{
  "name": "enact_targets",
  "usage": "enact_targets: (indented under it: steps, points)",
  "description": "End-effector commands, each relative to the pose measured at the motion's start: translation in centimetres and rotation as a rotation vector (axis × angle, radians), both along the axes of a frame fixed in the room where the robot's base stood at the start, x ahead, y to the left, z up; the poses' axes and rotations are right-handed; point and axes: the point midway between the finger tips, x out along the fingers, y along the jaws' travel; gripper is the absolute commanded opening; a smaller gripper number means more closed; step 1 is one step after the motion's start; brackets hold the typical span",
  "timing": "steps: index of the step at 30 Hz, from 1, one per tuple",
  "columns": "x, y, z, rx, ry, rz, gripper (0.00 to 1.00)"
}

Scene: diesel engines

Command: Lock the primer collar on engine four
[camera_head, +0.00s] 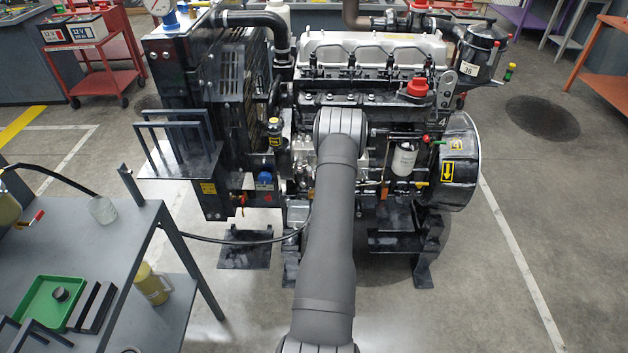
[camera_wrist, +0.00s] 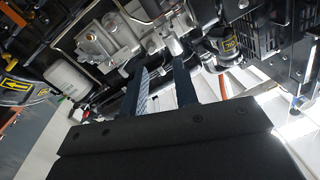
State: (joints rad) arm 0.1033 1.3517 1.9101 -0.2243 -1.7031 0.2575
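The engine marked 4 (camera_head: 370,50) stands in the middle of the head view. My gripper is hidden behind my own arm there, in front of the engine's near side. In the wrist view my gripper (camera_wrist: 163,64) has two dark fingers apart with an empty gap between them. The fingers point at the engine, close to a silver pump body (camera_wrist: 105,40) and small grey fittings just beyond the tips. I cannot single out the primer collar for certain. A white filter (camera_head: 404,160) hangs right of my arm; it also shows in the wrist view (camera_wrist: 70,84).
A red-tipped lever (camera_head: 425,139) and a yellow-labelled round housing (camera_head: 458,165) are at the engine's right. A black radiator unit (camera_head: 215,100) is at its left. A grey bench (camera_head: 130,225) with a green tray (camera_head: 38,308) stands front left. Floor is clear at right.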

Motion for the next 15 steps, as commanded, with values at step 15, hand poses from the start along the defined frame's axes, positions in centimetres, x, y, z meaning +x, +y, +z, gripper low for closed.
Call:
enact_targets:
  steps: [15]
  points:
    - [-1.7, 0.6, 0.7, -0.287, -0.024, 0.0, 0.27]
